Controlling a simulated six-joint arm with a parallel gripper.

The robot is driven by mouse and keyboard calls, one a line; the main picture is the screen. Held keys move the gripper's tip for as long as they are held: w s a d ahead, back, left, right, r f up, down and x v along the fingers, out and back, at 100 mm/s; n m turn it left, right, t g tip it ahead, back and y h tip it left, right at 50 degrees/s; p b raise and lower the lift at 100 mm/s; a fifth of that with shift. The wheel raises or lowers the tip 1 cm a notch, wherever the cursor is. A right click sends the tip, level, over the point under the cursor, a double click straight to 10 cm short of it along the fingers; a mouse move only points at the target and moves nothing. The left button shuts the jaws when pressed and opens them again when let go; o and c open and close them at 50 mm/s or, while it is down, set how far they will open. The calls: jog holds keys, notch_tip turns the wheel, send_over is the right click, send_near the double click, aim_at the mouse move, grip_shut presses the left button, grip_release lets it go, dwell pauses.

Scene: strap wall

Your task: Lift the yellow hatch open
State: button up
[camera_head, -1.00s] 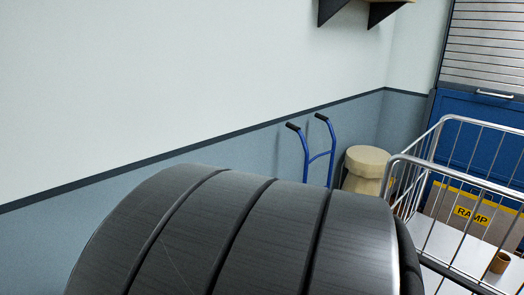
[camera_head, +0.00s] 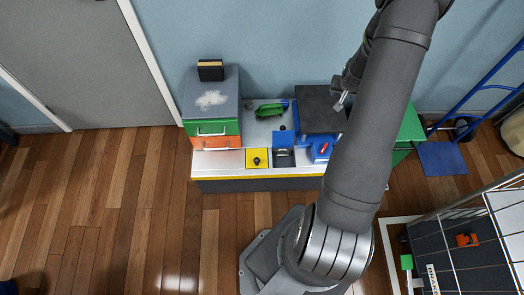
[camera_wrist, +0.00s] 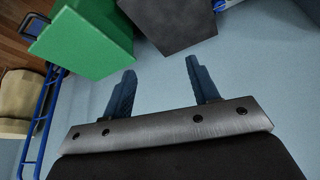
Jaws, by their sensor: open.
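The yellow hatch (camera_head: 250,163) is a small flat square with a dark knob (camera_head: 257,161) in its middle. It sits near the front edge of the low bench (camera_head: 235,171), below the grey-topped drawer block, and looks shut. My gripper (camera_head: 340,103) is up and to the right of the hatch, over the dark grey block. In the wrist view my gripper (camera_wrist: 160,66) has two dark fingers spread apart with nothing between them. The hatch does not show in the wrist view.
A blue flap (camera_head: 284,138) stands just right of the hatch beside a dark opening. The drawer block (camera_head: 211,90) rises behind left. A dark grey block (camera_head: 318,106) and green box (camera_head: 410,128) stand right. The wooden floor (camera_head: 130,215) in front left is clear.

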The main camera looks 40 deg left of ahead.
jog(key=s+a+f, duration=0.3)
jog(key=a+f, duration=0.4)
jog(key=n+g+y, duration=0.1)
jog(key=n, duration=0.2)
send_over(257, 160)
jog(key=f, duration=2.7)
jog(key=shift+w+a+f, duration=0.25)
jog(key=shift+w+f, duration=0.05)
jog(key=shift+f, duration=0.1)
jog(key=shift+s+f, duration=0.2)
jog(key=shift+f, duration=0.15)
jog(key=shift+w+f, duration=0.1)
jog(key=shift+f, duration=4.05)
jog(key=c, duration=0.9)
